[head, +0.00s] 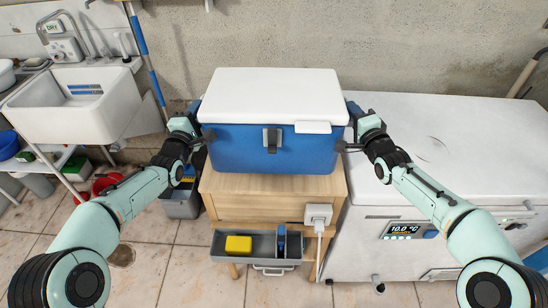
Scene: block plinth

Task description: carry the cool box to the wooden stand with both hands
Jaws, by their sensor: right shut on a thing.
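The blue cool box (235,150) with a white lid (275,95) and a grey front latch is upright at the centre. It is over the back part of the wooden stand (270,185), whose bare front strip shows below it. I cannot tell whether its base touches the top. My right gripper (347,146) is shut on the cool box at its right side. My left gripper (206,136) is at the box's left side, its fingers largely hidden, so its grip is unclear.
A white chest freezer (460,140) stands close on the right. A sink (75,105) is at the left. A grey tray (222,246) with a yellow sponge (238,245) is at the stand's front, below a white socket box (318,213). A grey bucket (180,206) stands left of the stand.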

